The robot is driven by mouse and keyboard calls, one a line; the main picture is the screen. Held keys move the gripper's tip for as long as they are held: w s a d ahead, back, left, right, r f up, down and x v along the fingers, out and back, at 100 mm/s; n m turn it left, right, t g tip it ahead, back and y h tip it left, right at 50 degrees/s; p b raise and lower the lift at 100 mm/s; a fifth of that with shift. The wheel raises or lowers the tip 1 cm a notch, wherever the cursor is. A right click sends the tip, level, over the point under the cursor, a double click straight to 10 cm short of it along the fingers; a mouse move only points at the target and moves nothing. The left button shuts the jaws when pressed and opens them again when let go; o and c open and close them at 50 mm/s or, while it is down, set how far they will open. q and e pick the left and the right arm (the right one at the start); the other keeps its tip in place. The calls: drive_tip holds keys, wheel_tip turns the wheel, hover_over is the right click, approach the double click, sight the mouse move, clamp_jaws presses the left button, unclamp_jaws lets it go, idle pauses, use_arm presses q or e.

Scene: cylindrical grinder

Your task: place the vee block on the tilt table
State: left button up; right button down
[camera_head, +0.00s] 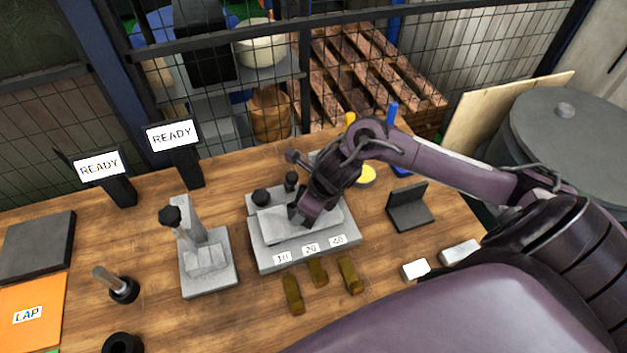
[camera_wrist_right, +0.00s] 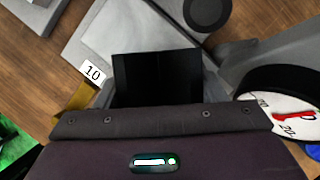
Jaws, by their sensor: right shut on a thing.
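The tilt table (camera_head: 265,255) is a grey base with a lighter plate on top, black knobs, and labels 10, 20 and 40 on its front. It also shows in the right wrist view (camera_wrist_right: 85,45). My right gripper (camera_head: 300,214) is down over the plate; its dark fingers (camera_wrist_right: 158,78) are closed together in the wrist view. It is shut on what seems to be the vee block, grey edges (camera_wrist_right: 105,94) of which show beside the fingers. Most of the block is hidden, and I cannot tell whether it touches the plate. My left gripper is not in view.
A grey stand (camera_head: 208,265) with a black knob is left of the tilt table. Several brass pieces (camera_head: 318,272) lie in front. A dark angle plate (camera_head: 410,208) and white blocks (camera_head: 415,269) are to the right. A dial gauge (camera_wrist_right: 287,117) is close to the right gripper.

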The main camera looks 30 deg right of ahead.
drive_tip(key=shift+w+a+f, duration=0.25)
drive_tip(key=shift+w+f, duration=0.05)
drive_tip(key=shift+w, duration=0.2)
drive_tip(key=shift+w+a+f, duration=0.2)
drive_tip(key=shift+w+f, duration=0.1)
drive_tip(key=shift+w, duration=0.15)
drive_tip(key=shift+s+f, duration=0.1)
drive_tip(key=c, duration=0.6)
unclamp_jaws()
drive_tip(key=shift+s+f, duration=0.15)
drive_tip(key=v, duration=1.1)
drive_tip(key=shift+s+d+r, duration=0.1)
drive_tip(key=shift+s+r, duration=0.1)
drive_tip(key=shift+r, duration=0.4)
